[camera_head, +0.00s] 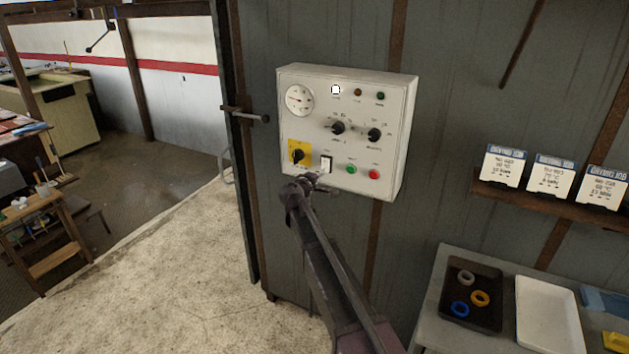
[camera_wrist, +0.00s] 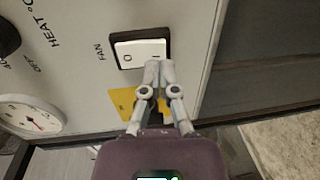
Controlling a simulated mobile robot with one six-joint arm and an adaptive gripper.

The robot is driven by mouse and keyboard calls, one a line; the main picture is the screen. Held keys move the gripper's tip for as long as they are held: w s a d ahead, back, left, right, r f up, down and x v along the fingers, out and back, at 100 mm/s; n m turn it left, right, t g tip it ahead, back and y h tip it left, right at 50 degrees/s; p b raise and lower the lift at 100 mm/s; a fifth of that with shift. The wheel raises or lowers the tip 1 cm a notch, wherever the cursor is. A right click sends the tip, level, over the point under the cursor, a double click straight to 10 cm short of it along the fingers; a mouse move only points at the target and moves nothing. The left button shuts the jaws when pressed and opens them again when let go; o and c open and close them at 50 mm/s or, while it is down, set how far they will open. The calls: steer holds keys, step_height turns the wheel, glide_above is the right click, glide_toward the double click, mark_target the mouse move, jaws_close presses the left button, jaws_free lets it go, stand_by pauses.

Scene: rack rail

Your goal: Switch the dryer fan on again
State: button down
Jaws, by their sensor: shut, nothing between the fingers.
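The dryer's control box (camera_head: 343,106) hangs on the dark wall. Its fan switch (camera_head: 326,164) is a white rocker in a black frame, low on the panel. In the wrist view the fan switch (camera_wrist: 136,52) has the FAN label on its left, a 0 near its left end and a line mark towards its right end. My gripper (camera_head: 314,180) is shut and empty, just below the switch. In the wrist view my gripper (camera_wrist: 160,66) has its fingertips at the rocker's lower edge near the line mark; I cannot tell whether they touch. Which way the rocker is tilted is unclear.
Beside the switch are a yellow-plated rotary switch (camera_head: 299,154), a green button (camera_head: 351,169) and a red button (camera_head: 374,174). Above are two black knobs, a dial gauge (camera_head: 299,100) and a white lit lamp (camera_head: 335,89). A table with trays (camera_head: 548,315) stands at right.

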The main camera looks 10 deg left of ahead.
steer(key=shift+w+d+f, duration=0.1)
steer(key=shift+w+d, duration=0.15)
steer(key=shift+w, duration=0.45)
steer(key=shift+w+d+f, duration=0.1)
steer(key=shift+w, duration=0.1)
steer(key=s+a+f+b, duration=0.1)
steer(key=s+a, duration=0.1)
steer(key=s, duration=0.4)
steer(key=s+a+b, duration=0.1)
steer(key=s+a, duration=0.1)
steer(key=s, duration=0.5)
steer(key=shift+a+f, duration=0.35)
steer(key=shift+a, duration=0.05)
steer(key=shift+d, duration=0.1)
